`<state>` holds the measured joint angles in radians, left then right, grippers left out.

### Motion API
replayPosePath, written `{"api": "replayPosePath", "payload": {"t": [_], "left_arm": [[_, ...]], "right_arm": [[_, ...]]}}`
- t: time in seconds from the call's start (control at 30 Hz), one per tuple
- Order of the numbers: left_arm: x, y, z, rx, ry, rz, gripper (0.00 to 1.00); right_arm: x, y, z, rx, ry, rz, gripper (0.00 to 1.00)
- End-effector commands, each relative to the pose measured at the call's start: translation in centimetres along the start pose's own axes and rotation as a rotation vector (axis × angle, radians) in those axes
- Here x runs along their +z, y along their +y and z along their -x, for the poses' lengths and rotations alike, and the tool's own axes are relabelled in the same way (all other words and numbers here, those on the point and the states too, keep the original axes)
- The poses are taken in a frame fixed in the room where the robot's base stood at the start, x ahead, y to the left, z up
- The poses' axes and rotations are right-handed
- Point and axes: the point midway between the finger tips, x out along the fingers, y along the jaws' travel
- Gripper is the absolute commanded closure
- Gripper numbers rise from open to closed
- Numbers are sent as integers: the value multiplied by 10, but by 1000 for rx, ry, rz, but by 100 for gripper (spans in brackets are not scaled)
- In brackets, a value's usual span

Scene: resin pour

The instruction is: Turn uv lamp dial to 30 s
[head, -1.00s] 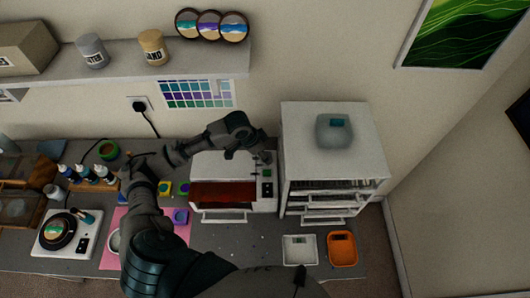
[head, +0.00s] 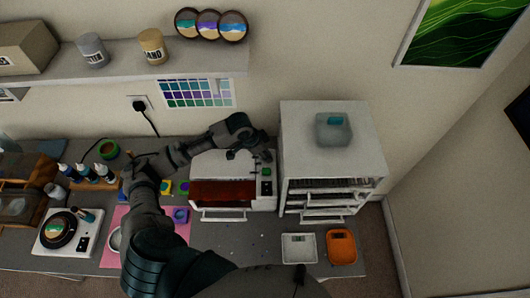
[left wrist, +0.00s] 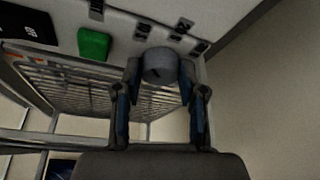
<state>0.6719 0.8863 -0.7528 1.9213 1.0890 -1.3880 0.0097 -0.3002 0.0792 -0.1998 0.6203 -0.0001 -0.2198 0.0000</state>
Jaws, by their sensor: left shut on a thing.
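The UV lamp (head: 235,197) is a white box with a reddish-brown front window, standing on the bench in the head view. A green switch (head: 267,171) sits on its right side panel; a green button also shows in the left wrist view (left wrist: 94,43). The dial (left wrist: 160,66) is a round grey knob on the panel, with dark tick labels around it. My left gripper (left wrist: 160,88) has its fingers on both sides of the dial and is shut on it. In the head view my left gripper (head: 264,154) is at the lamp's upper right. My right gripper is not in view.
A white drawer cabinet (head: 334,150) stands close to the right of the lamp. A white tray (head: 299,248) and an orange tray (head: 342,247) lie in front of it. A shelf (head: 150,75) runs along the wall above. Silicone moulds and bottles stand left of the lamp.

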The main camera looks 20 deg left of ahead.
Motion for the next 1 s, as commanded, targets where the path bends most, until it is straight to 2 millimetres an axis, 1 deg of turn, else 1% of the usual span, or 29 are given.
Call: {"api": "replayPosePath", "payload": {"t": [0.17,0.37,1.0], "left_arm": [[0,-2,0,23,0,-62,95],[0,-3,0,78,0,-195,95],[-3,-5,0,309,2,-755,95]], "right_arm": [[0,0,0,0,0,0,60],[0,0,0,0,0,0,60],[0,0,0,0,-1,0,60]]}}
